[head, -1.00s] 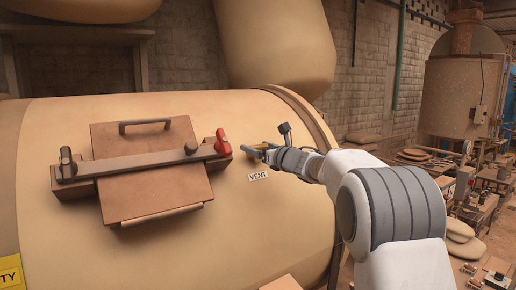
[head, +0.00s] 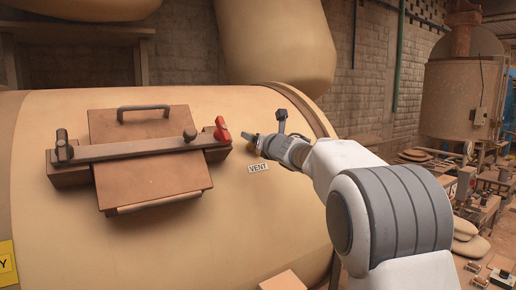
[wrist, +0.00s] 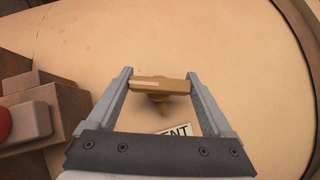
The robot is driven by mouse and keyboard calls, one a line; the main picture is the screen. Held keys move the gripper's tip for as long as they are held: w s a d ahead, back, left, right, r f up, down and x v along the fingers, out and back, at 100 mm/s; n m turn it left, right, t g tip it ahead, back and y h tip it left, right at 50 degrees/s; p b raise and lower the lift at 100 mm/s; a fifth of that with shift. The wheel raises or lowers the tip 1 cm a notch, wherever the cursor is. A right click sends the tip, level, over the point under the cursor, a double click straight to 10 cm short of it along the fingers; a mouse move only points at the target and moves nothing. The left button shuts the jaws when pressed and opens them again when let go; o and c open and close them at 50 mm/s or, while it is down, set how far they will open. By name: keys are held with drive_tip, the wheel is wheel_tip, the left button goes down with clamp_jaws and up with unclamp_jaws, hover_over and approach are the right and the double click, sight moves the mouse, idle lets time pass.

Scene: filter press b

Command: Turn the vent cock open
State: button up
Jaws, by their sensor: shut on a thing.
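The vent cock has a brass bar handle (wrist: 160,86) on a short stem, standing out from the cream vessel wall. In the wrist view the handle lies crosswise between my two fingertips, with its ends against them. My gripper (wrist: 159,76) is shut on this handle. In the head view my gripper (head: 254,142) reaches the vessel from the right, just above the white VENT label (head: 259,168). There the fingers and wrist mostly hide the cock. The label is partly covered by my gripper in the wrist view (wrist: 180,131).
The cream vessel (head: 190,240) fills the left and middle. Left of the cock is a brown hatch (head: 150,185) with a clamp bar and a red knob (head: 221,130), which stands close to my gripper. A rusty tank (head: 462,95) and clutter stand far right.

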drive_tip(key=m+h, duration=0.2)
drive_tip(key=m, duration=0.1)
drive_tip(key=shift+a+m+h+b, duration=0.1)
drive_tip(key=shift+m+h+b, duration=0.25)
drive_tip(key=shift+m+h, duration=0.05)
drive_tip(key=m+h, duration=0.1)
drive_tip(key=m+h+p, duration=0.1)
drive_tip(key=m, duration=0.1)
drive_tip(key=m+h+p, duration=0.1)
drive_tip(key=shift+r+m+g, duration=0.25)
drive_tip(key=shift+m+g, duration=0.05)
drive_tip(key=m+g+h+p, duration=0.1)
drive_tip(key=m+p, duration=0.1)
drive_tip(key=m+g+h+p, duration=0.1)
drive_tip(key=m+p, duration=0.1)
drive_tip(key=p, duration=0.1)
drive_tip(key=shift+r, duration=0.1)
drive_tip(key=m+p, duration=0.1)
drive_tip(key=m+g+h+p, duration=0.1)
drive_tip(key=p, duration=0.1)
drive_tip(key=shift+f+m, duration=0.25)
drive_tip(key=shift+m, duration=0.05)
drive_tip(key=shift+f, duration=0.1)
drive_tip(key=o, duration=1.1)
drive_tip(key=shift+o, duration=0.2)
